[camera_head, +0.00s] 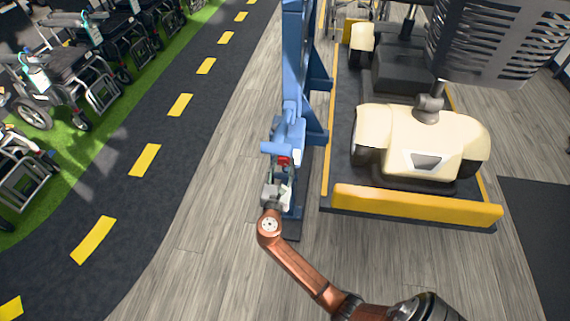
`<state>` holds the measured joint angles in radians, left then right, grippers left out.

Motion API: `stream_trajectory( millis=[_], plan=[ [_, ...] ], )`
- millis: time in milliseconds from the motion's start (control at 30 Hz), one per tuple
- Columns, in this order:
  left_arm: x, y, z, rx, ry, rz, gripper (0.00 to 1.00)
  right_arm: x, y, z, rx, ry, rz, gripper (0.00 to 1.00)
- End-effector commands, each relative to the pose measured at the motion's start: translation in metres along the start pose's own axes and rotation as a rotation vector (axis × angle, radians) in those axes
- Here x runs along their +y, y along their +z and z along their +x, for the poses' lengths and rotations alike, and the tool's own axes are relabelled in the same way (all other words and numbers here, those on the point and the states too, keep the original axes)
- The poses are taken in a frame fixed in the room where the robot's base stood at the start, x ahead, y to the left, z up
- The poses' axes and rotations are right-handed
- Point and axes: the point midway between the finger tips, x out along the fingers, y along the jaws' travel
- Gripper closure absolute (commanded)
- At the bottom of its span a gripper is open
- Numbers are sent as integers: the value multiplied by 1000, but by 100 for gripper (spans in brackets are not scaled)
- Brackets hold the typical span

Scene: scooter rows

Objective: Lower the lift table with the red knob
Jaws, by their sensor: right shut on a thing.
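The red knob (283,161) shows on the lower part of a blue lift column (293,80), just under a blue crosspiece. My right gripper (281,173) is at the knob, its fingers shut on it; the fingers are small here and partly hide the knob. The lift table (337,150) is a dark platform with yellow edges, right of the column. A cream scooter (420,140) stands on it. My left gripper is not in view.
A yellow end bar (418,206) closes the near side of the table. Several wheelchairs (65,75) stand on green turf at the left, beyond a dark lane with yellow dashes. Grey plank floor (215,200) is clear left of the column. A dark mat (535,225) lies at the right.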

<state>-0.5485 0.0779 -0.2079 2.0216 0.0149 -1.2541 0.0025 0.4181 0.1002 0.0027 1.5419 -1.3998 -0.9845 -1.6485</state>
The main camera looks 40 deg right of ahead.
Motion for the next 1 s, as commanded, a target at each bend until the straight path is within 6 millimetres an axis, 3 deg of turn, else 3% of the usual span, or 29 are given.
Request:
stream_trajectory(
  millis=[367, 400, 600, 1000],
  plan=[
    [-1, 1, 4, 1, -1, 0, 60, -1, -1, 0, 0, -2, -7, 90],
    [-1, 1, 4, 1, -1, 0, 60, -1, -1, 0, 0, -2, -7, 64],
    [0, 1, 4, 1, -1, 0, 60, -1, -1, 0, 0, -1, -6, 50],
    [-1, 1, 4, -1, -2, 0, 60, 0, -1, -8, 0, 1, -6, 49]
  ],
)
